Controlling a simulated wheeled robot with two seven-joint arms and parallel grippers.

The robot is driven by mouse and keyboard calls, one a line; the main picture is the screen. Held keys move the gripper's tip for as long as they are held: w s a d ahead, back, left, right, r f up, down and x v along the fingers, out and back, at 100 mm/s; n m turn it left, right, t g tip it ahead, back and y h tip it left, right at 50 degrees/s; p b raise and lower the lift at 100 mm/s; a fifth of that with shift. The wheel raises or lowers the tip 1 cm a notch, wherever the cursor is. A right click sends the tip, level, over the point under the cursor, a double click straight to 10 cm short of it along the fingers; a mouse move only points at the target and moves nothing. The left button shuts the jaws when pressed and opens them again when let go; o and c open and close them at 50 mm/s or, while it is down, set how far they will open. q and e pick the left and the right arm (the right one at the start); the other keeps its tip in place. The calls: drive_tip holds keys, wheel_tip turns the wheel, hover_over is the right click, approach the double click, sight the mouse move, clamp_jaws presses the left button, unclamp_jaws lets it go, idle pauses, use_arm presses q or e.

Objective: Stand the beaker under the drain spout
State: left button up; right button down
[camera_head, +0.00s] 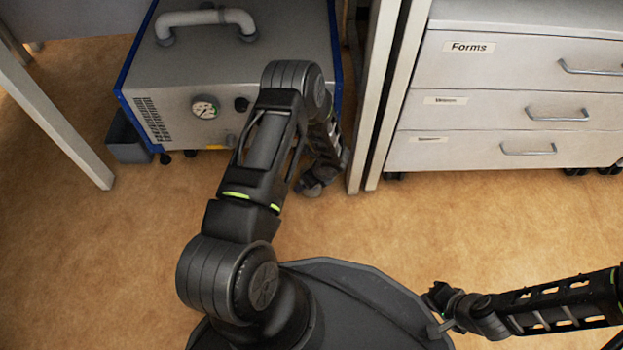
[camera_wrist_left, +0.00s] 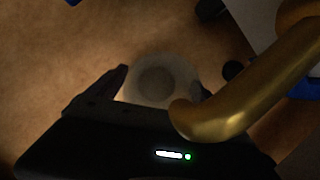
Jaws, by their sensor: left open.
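In the left wrist view, a pale, see-through round beaker (camera_wrist_left: 158,62) shows from above between the two dark fingers of my left gripper (camera_wrist_left: 162,88). The fingers are open, one at each side of it; I cannot tell whether they touch it. A brass drain spout (camera_wrist_left: 245,95) crosses the right side of that view, its rounded end near the camera and overlapping the view of the right finger. In the head view my left gripper (camera_head: 314,186) is low by the machine's front right corner; my arm hides the spout and beaker there. My right gripper (camera_head: 446,308) is at lower right, its jaws unclear.
The grey machine (camera_head: 270,55) with blue edges, a pressure gauge (camera_head: 205,108) and a top handle stands at the back. A drawer cabinet (camera_head: 500,65) is at right, past pale upright posts (camera_head: 378,100). A dark bin (camera_head: 126,140) sits at left. The brown floor in front is clear.

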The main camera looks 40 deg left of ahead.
use_arm(q)
drive_tip(key=shift+r, duration=0.1)
drive_tip(key=p+v, duration=0.5)
drive_tip(key=v, duration=0.7)
idle(0.5)
